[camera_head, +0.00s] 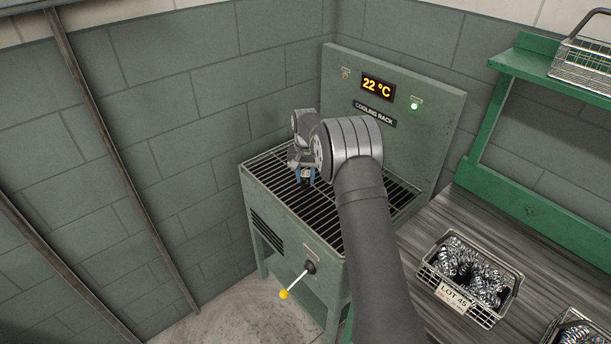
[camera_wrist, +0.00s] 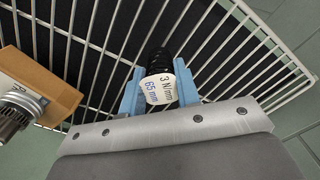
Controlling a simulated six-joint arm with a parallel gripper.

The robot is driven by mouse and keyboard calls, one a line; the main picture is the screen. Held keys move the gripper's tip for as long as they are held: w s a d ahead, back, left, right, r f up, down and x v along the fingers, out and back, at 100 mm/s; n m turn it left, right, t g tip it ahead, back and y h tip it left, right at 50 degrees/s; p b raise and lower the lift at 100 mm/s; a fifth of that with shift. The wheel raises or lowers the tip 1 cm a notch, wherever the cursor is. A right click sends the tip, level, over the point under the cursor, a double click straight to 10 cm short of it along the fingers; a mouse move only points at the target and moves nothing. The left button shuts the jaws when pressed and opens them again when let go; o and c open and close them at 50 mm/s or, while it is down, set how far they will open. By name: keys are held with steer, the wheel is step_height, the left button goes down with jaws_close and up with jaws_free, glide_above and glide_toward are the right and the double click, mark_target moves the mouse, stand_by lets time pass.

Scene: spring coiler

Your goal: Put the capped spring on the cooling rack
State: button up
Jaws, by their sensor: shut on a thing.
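A dark coil spring (camera_wrist: 160,59) is between the blue fingers of my gripper (camera_wrist: 160,80) in the wrist view. A white tag or cap on its near end reads "3 N/mm, 65 mm". My gripper is shut on it. The cooling rack (camera_head: 256,181) is a green cabinet with a dark slatted top, and its slats (camera_wrist: 103,42) lie beneath the spring in the wrist view. In the head view my gripper (camera_head: 305,178) points down over the rack's left part. The spring is hard to make out there, and I cannot tell whether it touches the slats.
The rack's back panel (camera_head: 434,133) reads 22 °C, with a green light. A yellow-knobbed lever (camera_head: 296,282) is on the front. A basket of springs labelled LOT 45 (camera_head: 451,294) stands on the bench at right. A brown block (camera_wrist: 48,78) shows at left in the wrist view.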

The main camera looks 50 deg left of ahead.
mark_target(305, 174)
steer(key=o, duration=1)
steer(key=shift+c, duration=0.2)
step_height(305, 174, up, 12)
steer(key=shift+r, duration=0.2)
step_height(305, 174, down, 12)
steer(key=shift+f, duration=0.15)
steer(key=shift+r, duration=1.8)
